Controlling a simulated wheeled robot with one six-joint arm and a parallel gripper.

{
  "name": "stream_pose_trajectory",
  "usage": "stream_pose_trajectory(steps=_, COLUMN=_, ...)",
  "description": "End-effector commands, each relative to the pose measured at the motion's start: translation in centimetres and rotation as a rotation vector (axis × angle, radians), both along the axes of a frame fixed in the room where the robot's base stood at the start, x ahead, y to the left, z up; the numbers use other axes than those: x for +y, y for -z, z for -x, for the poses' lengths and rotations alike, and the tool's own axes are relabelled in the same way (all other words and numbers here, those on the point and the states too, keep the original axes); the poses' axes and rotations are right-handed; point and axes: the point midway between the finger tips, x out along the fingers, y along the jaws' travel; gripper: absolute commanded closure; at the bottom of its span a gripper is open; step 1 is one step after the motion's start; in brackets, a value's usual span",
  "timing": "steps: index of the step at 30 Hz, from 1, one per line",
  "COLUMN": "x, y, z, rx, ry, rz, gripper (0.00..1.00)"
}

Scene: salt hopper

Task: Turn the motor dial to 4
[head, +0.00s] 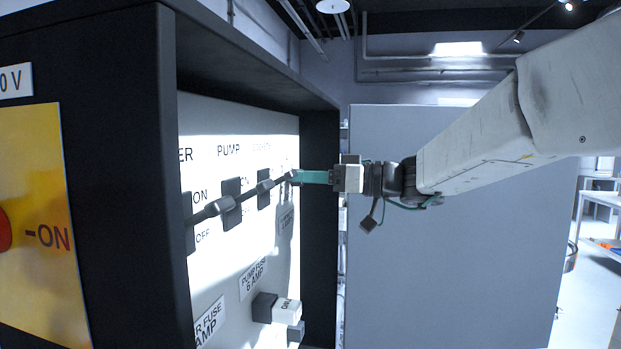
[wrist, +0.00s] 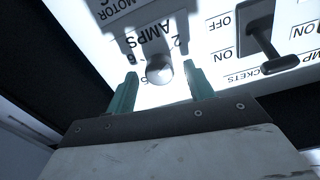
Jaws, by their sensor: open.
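Whether the fingertips are level with the knob in depth is unclear. In the head view my gripper (head: 298,177) reaches left to the panel (head: 228,275), side-on, and the dial cannot be made out there.
Lever switches stick out from the panel, including the pump switch (head: 231,204) and the sockets switch (wrist: 262,38) close beside my gripper. Fuse blocks (head: 286,308) jut out below. The dark cabinet frame (head: 320,230) surrounds the panel. A grey cabinet door (head: 450,250) stands right of it.

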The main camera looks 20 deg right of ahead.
Motion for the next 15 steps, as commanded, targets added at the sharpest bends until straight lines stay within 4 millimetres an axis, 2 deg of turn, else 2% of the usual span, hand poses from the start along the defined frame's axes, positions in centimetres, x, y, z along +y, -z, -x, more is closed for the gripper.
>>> stream_pose_trajectory(steps=2, x=-0.01, y=0.01, z=0.01, rx=0.0, ry=0.0, rz=0.0, gripper=0.47)
stream_pose_trajectory(steps=3, x=-0.01, y=0.01, z=0.01, rx=0.0, ry=0.0, rz=0.0, gripper=0.53)
stream_pose_trajectory(steps=7, x=-0.02, y=0.02, z=0.02, rx=0.0, ry=0.0, rz=0.0, gripper=0.89)
stream_pose_trajectory(steps=8, x=-0.03, y=0.02, z=0.03, rx=0.001, ry=0.0, rz=0.001, gripper=0.92)
stream_pose_trajectory(steps=15, x=-0.04, y=0.03, z=0.03, rx=0.01, ry=0.0, rz=-0.007, gripper=0.92)
